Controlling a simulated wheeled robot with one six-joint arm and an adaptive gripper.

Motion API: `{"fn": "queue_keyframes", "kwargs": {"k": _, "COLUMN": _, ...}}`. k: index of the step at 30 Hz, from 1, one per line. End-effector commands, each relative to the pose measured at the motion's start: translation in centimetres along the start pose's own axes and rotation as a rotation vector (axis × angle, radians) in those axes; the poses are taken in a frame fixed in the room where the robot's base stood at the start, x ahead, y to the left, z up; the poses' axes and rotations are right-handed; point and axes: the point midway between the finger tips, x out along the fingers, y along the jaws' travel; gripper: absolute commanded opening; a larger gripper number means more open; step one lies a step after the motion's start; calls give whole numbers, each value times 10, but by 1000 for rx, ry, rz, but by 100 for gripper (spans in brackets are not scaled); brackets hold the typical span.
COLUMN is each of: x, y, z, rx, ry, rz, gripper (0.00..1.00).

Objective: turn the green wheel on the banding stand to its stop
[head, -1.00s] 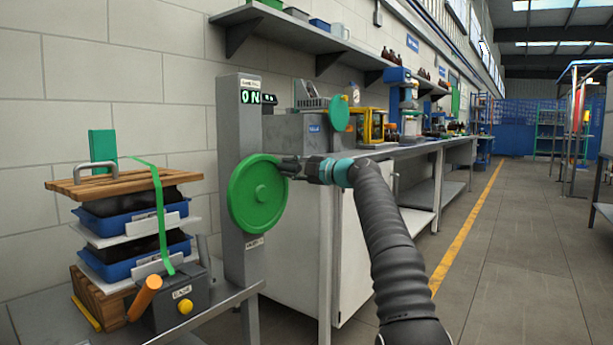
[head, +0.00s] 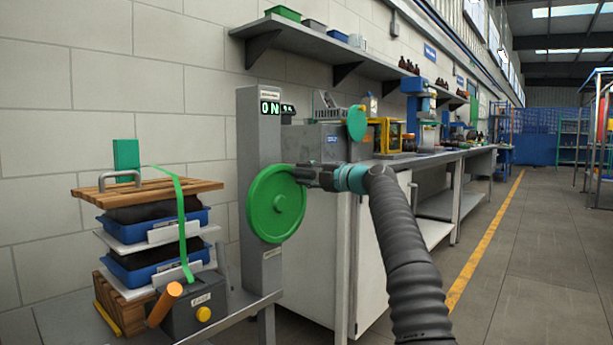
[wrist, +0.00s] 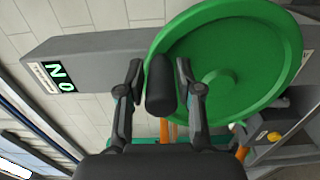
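The green wheel (head: 275,204) is mounted on the grey post (head: 252,150) of the banding stand. It fills the upper right of the wrist view (wrist: 235,60). My gripper (head: 304,175) is at the wheel's upper right edge. In the wrist view my gripper's two fingers (wrist: 160,75) lie on either side of the wheel's black handle (wrist: 160,88), closed against it. The display (head: 270,107) on the post reads 0 N. A green strap (head: 183,225) runs over the stack of blue trays (head: 152,225) beside the post.
An orange-handled grey box (head: 195,308) with a yellow button sits at the stack's foot. A shelf (head: 330,45) hangs above. The floor on the right is open, with a yellow line (head: 485,245).

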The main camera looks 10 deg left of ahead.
Motion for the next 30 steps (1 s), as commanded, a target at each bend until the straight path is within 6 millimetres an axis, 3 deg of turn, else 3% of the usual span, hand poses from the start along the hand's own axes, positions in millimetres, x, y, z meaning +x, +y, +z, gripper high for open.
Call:
{"fn": "queue_keyframes", "kwargs": {"k": 15, "x": -3, "y": 0, "z": 3, "rx": 0, "ry": -3, "rz": -2, "gripper": 52}}
{"fn": "queue_keyframes", "kwargs": {"k": 30, "x": -26, "y": 0, "z": 2, "rx": 1, "ry": -5, "rz": -1, "gripper": 52}}
